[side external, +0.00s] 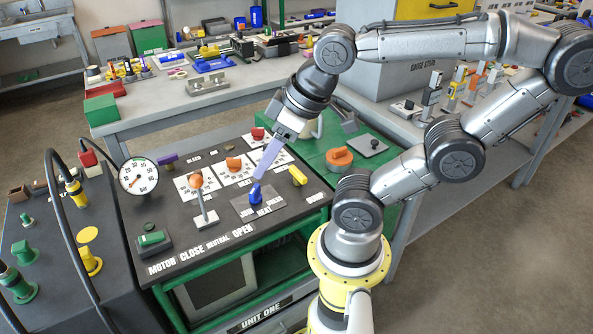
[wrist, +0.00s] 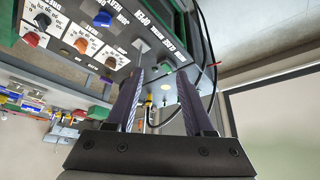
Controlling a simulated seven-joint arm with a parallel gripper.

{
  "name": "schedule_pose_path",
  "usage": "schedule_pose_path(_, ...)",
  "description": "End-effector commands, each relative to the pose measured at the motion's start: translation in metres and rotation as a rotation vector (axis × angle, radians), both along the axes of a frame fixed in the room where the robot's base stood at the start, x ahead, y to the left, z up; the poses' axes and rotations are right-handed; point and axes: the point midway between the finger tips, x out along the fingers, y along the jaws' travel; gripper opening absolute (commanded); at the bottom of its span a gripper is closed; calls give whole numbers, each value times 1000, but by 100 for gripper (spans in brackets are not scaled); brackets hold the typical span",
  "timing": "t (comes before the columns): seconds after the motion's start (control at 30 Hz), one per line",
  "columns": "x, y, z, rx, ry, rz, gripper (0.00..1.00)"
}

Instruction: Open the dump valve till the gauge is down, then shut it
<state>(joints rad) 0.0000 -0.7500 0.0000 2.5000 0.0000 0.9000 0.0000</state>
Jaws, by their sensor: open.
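The round pressure gauge (side external: 138,175) stands at the left of the dark control panel (side external: 225,225); I cannot read its needle surely. I cannot tell which control is the dump valve. The panel carries a purple handle (side external: 168,160), a blue knob (side external: 255,195), a yellow handle (side external: 298,175) and a lever with an orange ball (side external: 197,182). My gripper (side external: 264,168) hangs over the panel, near the blue knob in the side view. In the wrist view my gripper (wrist: 157,82) is open, with nothing between its fingers. The purple handle (wrist: 105,79) is left of the fingers there.
Black hoses (side external: 62,215) arch left of the panel. A green cart top (side external: 335,150) adjoins on the right.

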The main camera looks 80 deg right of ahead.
Motion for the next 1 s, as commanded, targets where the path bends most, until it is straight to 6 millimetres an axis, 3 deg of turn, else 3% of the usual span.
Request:
schedule_pose_path(0.07,0,0,0,0,0,0,54)
schedule_pose_path(0.3,1,0,2,69,-5,-129,98)
schedule_pose_path(0.43,11,-1,11,176,-19,-326,100)
schedule_pose_path(0.57,30,-16,15,284,5,-618,100)
schedule_pose_path(0.67,48,-39,12,364,32,-903,100)
schedule_pose_path(0.8,69,-90,-1,463,68,-1346,100)
schedule_pose_path(1.0,68,-176,-36,545,119,-1883,100)
